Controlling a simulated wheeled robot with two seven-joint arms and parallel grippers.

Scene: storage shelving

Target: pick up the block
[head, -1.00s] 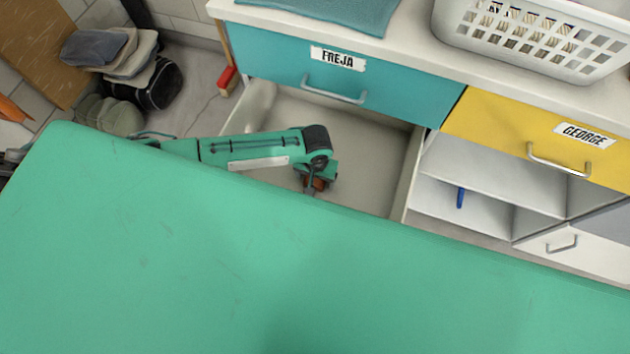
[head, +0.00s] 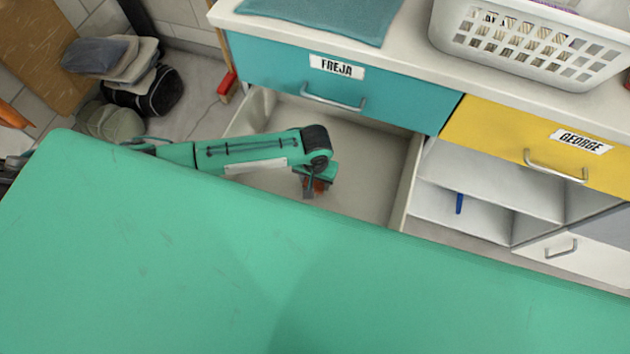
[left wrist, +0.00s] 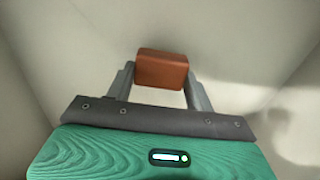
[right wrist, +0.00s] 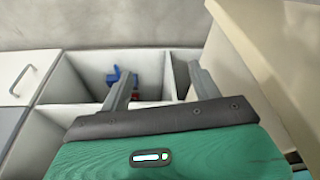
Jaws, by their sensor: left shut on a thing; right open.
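The block (left wrist: 161,70) is reddish-brown and sits between the two grey fingertips of my left gripper (left wrist: 160,84) in the left wrist view. The gripper is shut on it. I cannot tell whether the block touches the drawer floor. My right gripper (right wrist: 160,85) is open and empty in the right wrist view; it is out of the head view.
A teal drawer front labelled FREJA (head: 420,100) is above the open drawer. A yellow one labelled GEORGE (head: 490,130) is to its right, over open shelves (head: 490,180). A white basket (head: 480,50) stands on top. A blue and red thing (right wrist: 118,78) lies in a compartment.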

